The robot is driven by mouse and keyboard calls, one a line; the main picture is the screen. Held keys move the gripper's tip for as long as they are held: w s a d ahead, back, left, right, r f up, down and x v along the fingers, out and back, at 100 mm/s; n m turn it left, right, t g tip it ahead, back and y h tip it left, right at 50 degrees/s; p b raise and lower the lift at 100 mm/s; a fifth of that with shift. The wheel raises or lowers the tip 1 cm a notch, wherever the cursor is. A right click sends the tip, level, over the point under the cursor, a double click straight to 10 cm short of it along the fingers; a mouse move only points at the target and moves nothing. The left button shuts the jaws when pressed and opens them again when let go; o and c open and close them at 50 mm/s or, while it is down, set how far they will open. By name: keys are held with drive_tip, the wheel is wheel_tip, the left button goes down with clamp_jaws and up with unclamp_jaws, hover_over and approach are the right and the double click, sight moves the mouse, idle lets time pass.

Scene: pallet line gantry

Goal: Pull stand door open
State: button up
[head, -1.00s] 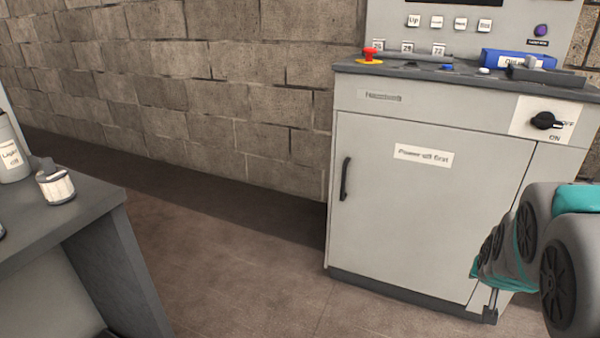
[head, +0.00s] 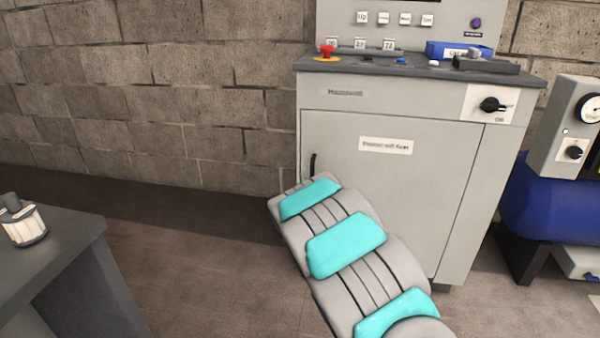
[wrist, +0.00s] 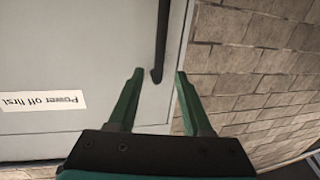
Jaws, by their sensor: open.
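The stand door (head: 420,190) is the grey front panel of the control stand, with a label reading "Power off first". It looks shut. Its dark vertical handle (head: 312,165) is at the door's left edge in the head view, its lower part hidden behind my arm. In the wrist view the picture is upside down, and the handle (wrist: 162,40) runs down from the top edge, its end just beyond and between the fingertips. My gripper (wrist: 158,73) is open and empty, with green fingers apart. In the head view my arm hides the gripper.
The stand's top (head: 400,66) holds a red button (head: 327,51) and a blue tray (head: 455,50). A rotary switch (head: 493,105) is at upper right. A blue tank (head: 545,205) stands to the right. A dark table (head: 50,245) is at left. Floor between is clear.

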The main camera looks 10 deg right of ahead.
sight(312, 173)
drive_tip(key=shift+w+d+f+p, duration=0.1)
drive_tip(key=shift+w+d+p, duration=0.15)
drive_tip(key=shift+w, duration=1.5)
drive_tip(key=shift+w+d+p, duration=0.15)
drive_tip(key=shift+w+d, duration=0.1)
drive_tip(key=shift+w, duration=1.5)
clamp_jaws()
